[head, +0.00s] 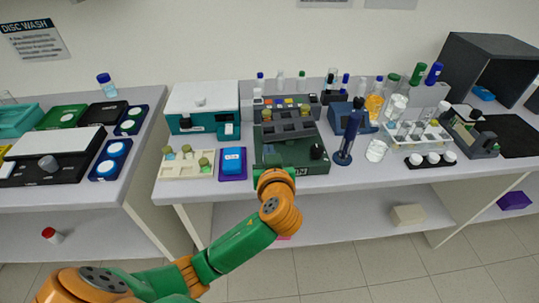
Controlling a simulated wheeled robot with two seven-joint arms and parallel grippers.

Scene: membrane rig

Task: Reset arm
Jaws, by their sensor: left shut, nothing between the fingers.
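My left arm, green and orange, comes in from the bottom left. Its gripper (273,162) is shut and empty, over the front part of the dark green rig (318,168) in the middle of the bench. The wrist hides part of the rig's front, and the fingers are small and hard to make out against its green. My right gripper does not show.
Left of the rig are a blue box on a purple mat (232,162) and a cream tray (172,170). A gap separates this bench from the left one.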

